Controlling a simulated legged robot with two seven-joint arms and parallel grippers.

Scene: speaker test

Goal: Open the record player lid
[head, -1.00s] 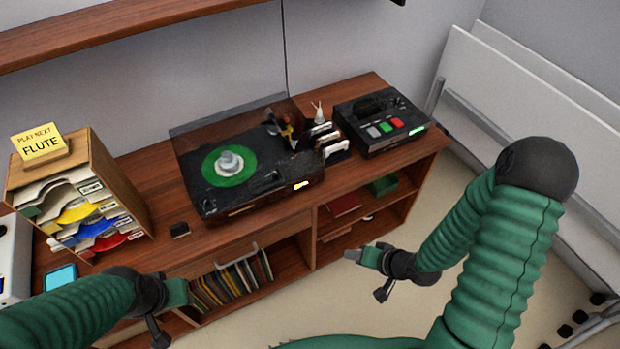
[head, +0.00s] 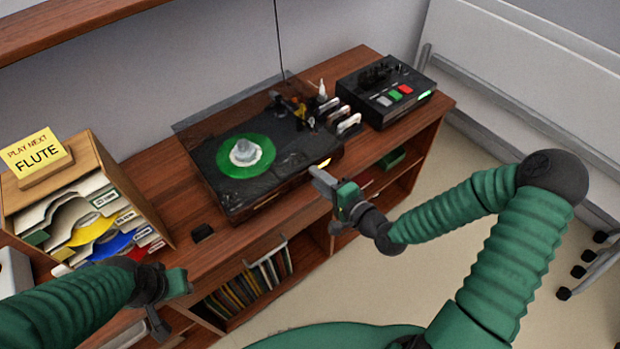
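The record player (head: 262,185) is a black deck on the wooden cabinet, with a green-labelled record (head: 232,165) and a pale round piece at its centre. A smoky, see-through lid (head: 222,118) shows at its back; its exact angle is hard to tell. My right gripper (head: 328,188) is in front of the player's right front corner, seemingly apart from it. I see no object in it, but its finger gap is unclear. My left gripper (head: 180,282) is low at the left, in front of the cabinet and away from the player. Its finger gap is also unclear.
A record sorter (head: 140,205) with a "PLAY NEXT FLUTE" card (head: 35,158) stands left. A black device with coloured buttons (head: 392,92) stands right of the player. Small upright items (head: 345,122) sit between them. Records (head: 245,285) fill a lower shelf.

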